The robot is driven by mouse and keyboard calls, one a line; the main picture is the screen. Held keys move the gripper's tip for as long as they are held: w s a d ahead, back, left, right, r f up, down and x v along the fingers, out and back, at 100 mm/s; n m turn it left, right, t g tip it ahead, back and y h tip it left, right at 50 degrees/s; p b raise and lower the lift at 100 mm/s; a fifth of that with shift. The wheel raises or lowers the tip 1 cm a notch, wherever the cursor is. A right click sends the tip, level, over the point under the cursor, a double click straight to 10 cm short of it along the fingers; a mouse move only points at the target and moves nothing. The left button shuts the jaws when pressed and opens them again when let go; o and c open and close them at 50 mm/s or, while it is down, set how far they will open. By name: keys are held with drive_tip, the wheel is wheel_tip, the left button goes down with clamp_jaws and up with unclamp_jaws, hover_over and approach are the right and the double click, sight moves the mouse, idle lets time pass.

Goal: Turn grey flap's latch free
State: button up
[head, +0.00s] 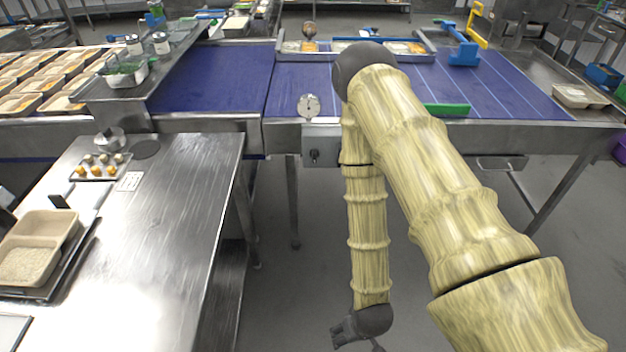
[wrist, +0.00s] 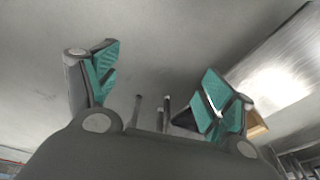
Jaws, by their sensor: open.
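A grey panel (head: 324,143) is mounted on the front side of the blue conveyor table, and it looks like the grey flap. A small dark knob (head: 314,155) on it looks like the latch; its exact turn is too small to tell. My arm passes in front of the panel's right side. My gripper (head: 356,342) hangs low over the floor, well below the panel and apart from it. In the wrist view its teal-padded fingers (wrist: 160,65) are spread with nothing between them. The panel and knob are not visible there.
A round dial gauge (head: 309,106) stands above the panel at the conveyor edge (head: 285,122). A steel table (head: 165,215) with a rice container (head: 30,262) stands at left. A green bar (head: 446,109) lies on the conveyor. Floor below the panel is open between table legs.

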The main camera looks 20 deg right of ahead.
drive_tip(key=w+a+f+t+b, duration=0.1)
drive_tip(key=w+f+t+b, duration=0.1)
drive_tip(key=w, duration=0.5)
drive_tip(key=w+f+t+b, duration=0.2)
drive_tip(key=w+b, duration=0.1)
drive_tip(key=w, duration=0.4)
drive_tip(key=m+t+h+b, duration=0.3)
drive_tip(key=t+h+b, duration=0.2)
drive_tip(key=t+b, duration=0.9)
approach(315, 159)
drive_tip(key=w+g+b, duration=0.1)
drive_tip(key=w, duration=0.2)
drive_tip(key=w+d+r+b, duration=0.1)
drive_tip(key=w+b, duration=0.1)
drive_tip(key=w, duration=0.1)
drive_tip(key=w+d+r+g+b, duration=0.1)
drive_tip(key=w, duration=0.2)
drive_tip(key=shift+w+r+g, duration=0.15)
drive_tip(key=shift+g, duration=0.15)
clamp_jaws()
